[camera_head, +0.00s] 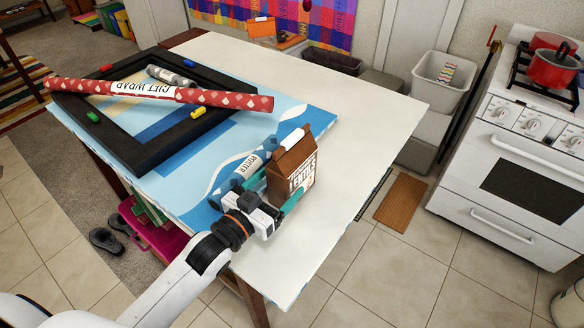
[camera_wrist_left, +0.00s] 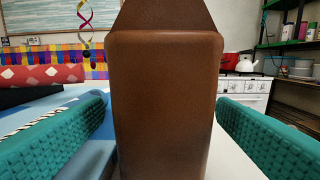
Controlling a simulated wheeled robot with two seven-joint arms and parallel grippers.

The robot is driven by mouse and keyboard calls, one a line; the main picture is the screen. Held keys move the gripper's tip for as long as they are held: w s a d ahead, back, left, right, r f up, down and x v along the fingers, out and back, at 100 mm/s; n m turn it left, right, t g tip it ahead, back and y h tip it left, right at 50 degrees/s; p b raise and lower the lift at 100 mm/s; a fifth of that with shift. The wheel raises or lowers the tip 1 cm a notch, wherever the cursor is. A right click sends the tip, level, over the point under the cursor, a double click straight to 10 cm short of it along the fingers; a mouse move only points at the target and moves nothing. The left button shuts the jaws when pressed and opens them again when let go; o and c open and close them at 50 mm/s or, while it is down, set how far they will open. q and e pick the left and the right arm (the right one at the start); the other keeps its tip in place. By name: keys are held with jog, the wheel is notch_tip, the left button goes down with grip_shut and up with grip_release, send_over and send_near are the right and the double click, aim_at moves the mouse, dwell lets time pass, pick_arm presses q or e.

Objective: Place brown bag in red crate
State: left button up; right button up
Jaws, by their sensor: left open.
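The brown bag (camera_head: 291,172), carton-shaped with a folded top and white print on one side, stands upright on the white table near its front edge. My left gripper (camera_head: 283,184) is at the bag with its teal fingers spread to either side of it. In the left wrist view the bag (camera_wrist_left: 165,95) fills the middle between the open fingers, with gaps visible on both sides. I cannot make out a clearly red crate; a magenta crate (camera_head: 165,244) sits low beside the table at the left, partly hidden. My right gripper is not in view.
A blue bottle-like item (camera_head: 240,178) lies close left of the bag. A black frame (camera_head: 150,155) and red gift wrap roll (camera_head: 160,92) cover the table's left part. The table (camera_head: 350,110) is clear to the right. A grey bin (camera_head: 441,82) and stove (camera_head: 525,130) stand beyond.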

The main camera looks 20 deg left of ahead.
pick_arm(q)
jog(key=x, duration=0.4)
jog(key=shift+d+f+p, duration=0.1)
jog(key=shift+p, duration=0.3)
jog(key=shift+s, duration=0.1)
jog(key=c, duration=1.4)
jog(key=shift+c, duration=0.7)
